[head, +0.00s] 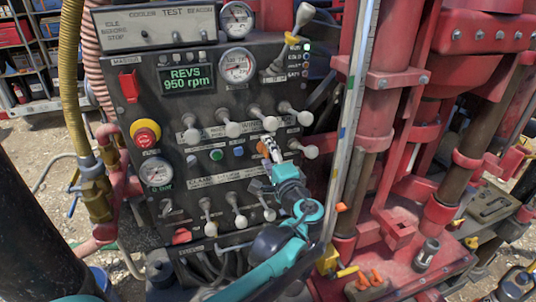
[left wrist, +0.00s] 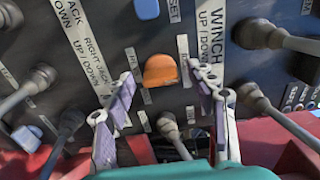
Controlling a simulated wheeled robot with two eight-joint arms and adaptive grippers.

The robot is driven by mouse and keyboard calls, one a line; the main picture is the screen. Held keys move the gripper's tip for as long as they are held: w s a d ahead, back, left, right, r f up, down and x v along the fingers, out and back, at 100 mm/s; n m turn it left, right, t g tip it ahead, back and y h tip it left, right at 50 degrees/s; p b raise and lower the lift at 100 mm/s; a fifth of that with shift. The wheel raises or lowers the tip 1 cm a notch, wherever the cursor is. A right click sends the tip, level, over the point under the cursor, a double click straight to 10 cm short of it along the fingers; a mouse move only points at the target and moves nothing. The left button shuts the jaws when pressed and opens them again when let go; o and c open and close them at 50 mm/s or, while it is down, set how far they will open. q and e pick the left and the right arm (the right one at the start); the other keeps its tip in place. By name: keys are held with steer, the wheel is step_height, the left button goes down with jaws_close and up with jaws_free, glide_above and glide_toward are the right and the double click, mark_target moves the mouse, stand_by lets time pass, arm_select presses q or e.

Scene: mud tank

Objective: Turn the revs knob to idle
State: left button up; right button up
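The black control panel (head: 150,105) stands in front of me. Its green display (head: 187,80) reads REVS 950 rpm. An orange knob (head: 263,147) sits right of the panel's middle, and it also shows in the left wrist view (left wrist: 161,70). I cannot read a label that names it as the revs knob. My left gripper (head: 272,152) is at this knob. In the left wrist view, its two fingers (left wrist: 167,92) are spread, one on each side below the knob, with gaps between. My right gripper is not in view.
Several white-knobbed levers (head: 229,129) surround the orange knob, above and below. A red emergency stop button (head: 145,134) is further left. A blue button (left wrist: 146,9) is above the knob. A red drilling mast (head: 376,130) rises at the right.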

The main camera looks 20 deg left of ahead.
arm_select(q)
steer(key=v, duration=1.2)
